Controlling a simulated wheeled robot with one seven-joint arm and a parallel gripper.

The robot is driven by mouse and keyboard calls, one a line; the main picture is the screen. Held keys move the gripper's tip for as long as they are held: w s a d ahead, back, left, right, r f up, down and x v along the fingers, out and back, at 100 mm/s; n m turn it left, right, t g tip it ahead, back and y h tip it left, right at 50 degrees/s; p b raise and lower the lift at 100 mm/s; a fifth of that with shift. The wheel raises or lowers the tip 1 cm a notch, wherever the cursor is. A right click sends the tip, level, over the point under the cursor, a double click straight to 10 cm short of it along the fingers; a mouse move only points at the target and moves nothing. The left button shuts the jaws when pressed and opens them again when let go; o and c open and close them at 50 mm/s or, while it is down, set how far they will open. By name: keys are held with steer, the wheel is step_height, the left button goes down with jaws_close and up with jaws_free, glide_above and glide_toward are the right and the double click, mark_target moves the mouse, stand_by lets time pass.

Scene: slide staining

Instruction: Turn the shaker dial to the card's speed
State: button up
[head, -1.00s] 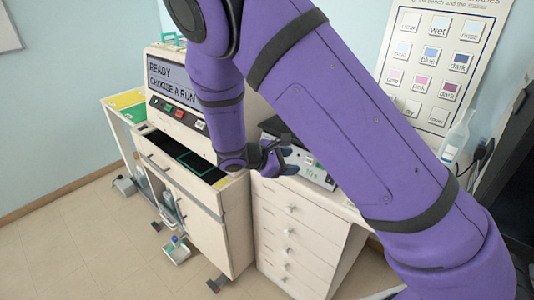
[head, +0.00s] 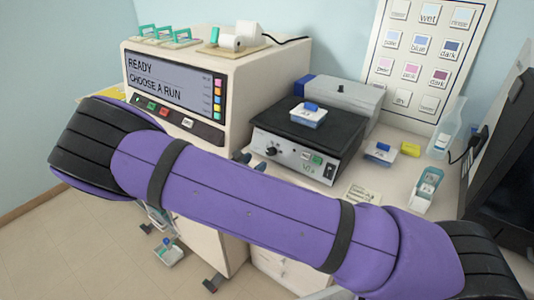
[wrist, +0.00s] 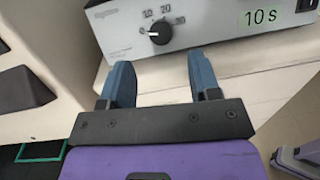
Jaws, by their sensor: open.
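The shaker (head: 310,135) stands on the bench with a dark flat top and a pale front panel. Its black dial (head: 271,151) is at the left of that panel. In the wrist view the dial (wrist: 160,32) has a white mark pointing left, with 10 and 20 printed above it. A green label (wrist: 262,17) reads 10 s. My gripper (wrist: 160,78) is open and empty, its blue fingers apart just short of the dial and below it. In the head view my arm hides most of the gripper. A small card (head: 362,195) lies before the shaker; its writing is too small to read.
A stainer with a READY screen (head: 175,80) stands left of the shaker. Small containers (head: 382,152) and a bottle (head: 448,130) stand to the right. A colour chart (head: 422,60) stands behind.

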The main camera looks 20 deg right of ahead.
mark_target(269, 152)
steer(key=x, duration=0.7)
steer(key=c, duration=0.9)
